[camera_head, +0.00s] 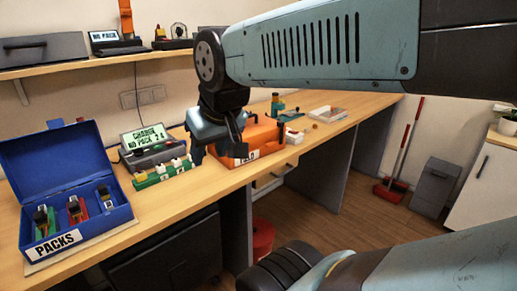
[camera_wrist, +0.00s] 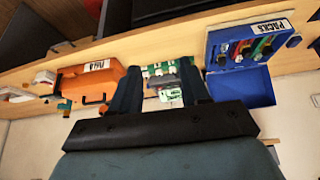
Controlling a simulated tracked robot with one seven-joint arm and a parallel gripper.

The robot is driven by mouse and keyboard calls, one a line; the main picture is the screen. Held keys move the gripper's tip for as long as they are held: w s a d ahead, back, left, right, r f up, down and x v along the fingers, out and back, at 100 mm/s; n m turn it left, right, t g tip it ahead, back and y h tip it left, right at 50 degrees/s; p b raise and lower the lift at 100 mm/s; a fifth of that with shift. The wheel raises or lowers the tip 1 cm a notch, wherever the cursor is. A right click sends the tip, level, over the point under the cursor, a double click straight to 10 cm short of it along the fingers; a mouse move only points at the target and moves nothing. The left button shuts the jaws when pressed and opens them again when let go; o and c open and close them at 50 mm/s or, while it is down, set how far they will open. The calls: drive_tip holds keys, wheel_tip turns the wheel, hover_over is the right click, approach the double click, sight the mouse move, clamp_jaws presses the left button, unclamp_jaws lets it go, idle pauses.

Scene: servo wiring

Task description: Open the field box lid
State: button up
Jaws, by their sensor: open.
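The orange field box (camera_head: 262,138) stands on the wooden bench just behind and right of my gripper (camera_head: 217,150) in the head view. A white label is on its front, and my gripper hides part of it. In the wrist view, which is upside down, the whole orange box (camera_wrist: 90,84) shows left of my gripper (camera_wrist: 160,72), with a dark handle. Its lid looks shut. My gripper is open and empty, apart from the box, in front of the green strip (camera_head: 165,175).
The blue packs box (camera_head: 62,185) stands open at the left with several packs in it. A charger with a green display (camera_head: 145,138) is behind the green strip. A clear tray (camera_head: 327,112) lies farther right. A shelf (camera_head: 95,60) runs above the bench.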

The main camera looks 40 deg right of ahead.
drive_tip(key=o, duration=0.3)
drive_tip(key=shift+w+f+m+g, duration=0.15)
drive_tip(key=shift+f+m+g, duration=0.15)
drive_tip(key=shift+f, duration=0.1)
drive_tip(key=shift+o, duration=0.8)
drive_tip(key=w+f+m+g+y, duration=0.1)
drive_tip(key=w+f+m+y, duration=0.1)
drive_tip(key=f+m, duration=0.1)
drive_tip(key=w+d+f+m+g+y, duration=0.1)
drive_tip(key=shift+f+g, duration=0.3)
drive_tip(key=w+d+f+m+t+y, duration=0.55)
drive_tip(key=w+d+m+y, duration=0.25)
drive_tip(key=w+d+m, duration=0.45)
drive_tip(key=s+d+f+m+t+h, duration=0.2)
drive_tip(key=d+f+m+t+h, duration=0.15)
drive_tip(key=d+m, duration=0.4)
drive_tip(key=s+d+f+m+t+h, duration=0.1)
drive_tip(key=d+f+m+t+h, duration=0.3)
drive_tip(key=d, duration=0.7)
drive_tip(key=s+d+f+m+t+h, duration=0.25)
drive_tip(key=d+f+m+h, duration=0.2)
drive_tip(key=d+m, duration=0.35)
drive_tip(key=shift+n+y, duration=0.3)
drive_tip(key=shift+y, duration=0.2)
drive_tip(key=w, duration=0.9)
drive_tip(key=w+f, duration=0.1)
drive_tip(key=w, duration=0.4)
drive_tip(key=shift+w+d, duration=0.3)
drive_tip(key=shift+w, duration=0.05)
